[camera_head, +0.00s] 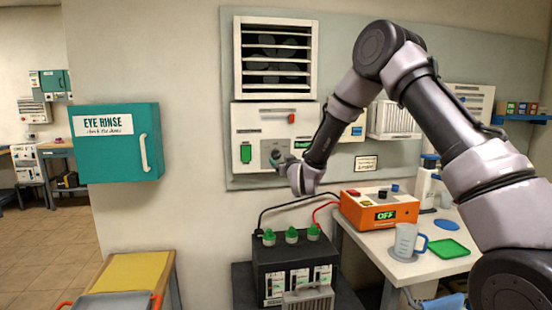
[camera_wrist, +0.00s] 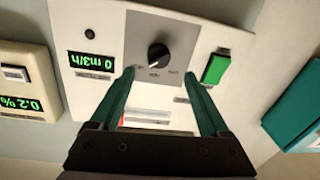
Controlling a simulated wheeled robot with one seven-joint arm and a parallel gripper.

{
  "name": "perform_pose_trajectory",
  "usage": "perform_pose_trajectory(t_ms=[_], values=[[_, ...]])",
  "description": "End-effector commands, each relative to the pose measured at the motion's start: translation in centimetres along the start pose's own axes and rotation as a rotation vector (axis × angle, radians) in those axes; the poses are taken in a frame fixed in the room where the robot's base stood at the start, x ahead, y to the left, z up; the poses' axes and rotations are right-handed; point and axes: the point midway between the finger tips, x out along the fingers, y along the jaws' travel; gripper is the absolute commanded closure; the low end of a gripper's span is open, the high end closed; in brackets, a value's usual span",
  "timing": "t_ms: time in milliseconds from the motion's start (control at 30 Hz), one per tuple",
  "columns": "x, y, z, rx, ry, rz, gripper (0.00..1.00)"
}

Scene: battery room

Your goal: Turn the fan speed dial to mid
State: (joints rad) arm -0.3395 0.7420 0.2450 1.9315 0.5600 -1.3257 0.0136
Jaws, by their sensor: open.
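The fan speed dial (camera_wrist: 158,55) is a round black knob on a grey plate of a white wall panel (camera_head: 244,124). A light pointer mark on it seems to face down and left in the wrist view, toward small labels too blurred to read surely. My gripper (camera_wrist: 159,76) is open and empty, its two green fingers spread either side of the dial's line, tips just short of the knob and apparently not touching it. In the head view my wrist partly hides the dial area.
A green switch (camera_wrist: 215,67) sits close by the dial. A louvred fan vent (camera_head: 276,57) is above the panel. Below stand a black battery (camera_head: 286,256) with cables and an orange charger (camera_head: 378,211) reading OFF. A teal eye rinse box (camera_head: 115,150) hangs at the left.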

Motion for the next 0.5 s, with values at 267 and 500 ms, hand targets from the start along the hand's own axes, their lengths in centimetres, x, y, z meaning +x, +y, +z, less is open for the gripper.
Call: perform_pose_trajectory(t_ms=[267, 500], values=[[5.0, 0.1, 0.0, 0.001, 0.000, 0.001, 0.20], [6.7, 0.1, 0.0, 0.000, 0.000, 0.000, 0.20]])
